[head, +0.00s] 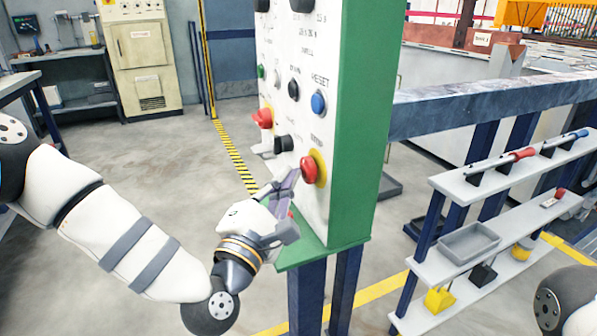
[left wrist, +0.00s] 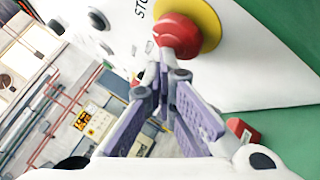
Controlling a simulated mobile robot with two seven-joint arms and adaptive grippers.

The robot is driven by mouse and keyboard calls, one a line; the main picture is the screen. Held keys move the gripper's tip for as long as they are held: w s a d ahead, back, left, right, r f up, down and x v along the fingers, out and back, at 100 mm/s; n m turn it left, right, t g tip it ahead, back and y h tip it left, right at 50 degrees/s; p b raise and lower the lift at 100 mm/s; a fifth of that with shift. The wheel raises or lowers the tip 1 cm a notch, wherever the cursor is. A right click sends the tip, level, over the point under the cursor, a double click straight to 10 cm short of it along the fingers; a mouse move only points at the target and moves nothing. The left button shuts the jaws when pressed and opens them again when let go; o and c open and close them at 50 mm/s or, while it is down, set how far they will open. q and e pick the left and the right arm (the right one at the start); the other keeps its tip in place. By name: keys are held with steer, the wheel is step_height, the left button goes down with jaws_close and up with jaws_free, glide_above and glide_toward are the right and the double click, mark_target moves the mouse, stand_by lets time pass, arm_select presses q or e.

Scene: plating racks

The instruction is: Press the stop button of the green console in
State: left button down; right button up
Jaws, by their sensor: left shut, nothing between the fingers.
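The green console (head: 357,120) stands in the middle of the head view, with a white sloping front panel. Its stop button (head: 309,170) is a red mushroom head on a yellow disc, low at the panel's right. The red button (left wrist: 178,36) also shows in the left wrist view, beside a partly cut-off "STO" label. My left gripper (head: 292,180) is shut and empty, its tips just left of and slightly below the button. In the left wrist view its fingertips (left wrist: 165,76) meet right below the button; I cannot tell whether they touch it. My right gripper is out of view.
A blue reset button (head: 318,102), another red knob (head: 262,118) and black switches share the panel. A small red object (left wrist: 243,130) lies by the panel's lower edge. Open floor lies left.

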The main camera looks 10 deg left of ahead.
arm_select(q)
steer(key=shift+a, duration=0.1)
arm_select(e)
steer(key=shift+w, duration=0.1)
arm_select(q)
steer(key=shift+s+a, duration=0.5)
steer(key=shift+a, duration=0.15)
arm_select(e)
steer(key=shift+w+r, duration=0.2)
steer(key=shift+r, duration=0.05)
arm_select(q)
steer(key=shift+p, duration=0.3)
steer(key=s+a, duration=0.1)
steer(key=a, duration=0.1)
steer(key=s+a+p, duration=0.1)
steer(key=a, duration=0.1)
steer(key=shift+s, duration=0.4)
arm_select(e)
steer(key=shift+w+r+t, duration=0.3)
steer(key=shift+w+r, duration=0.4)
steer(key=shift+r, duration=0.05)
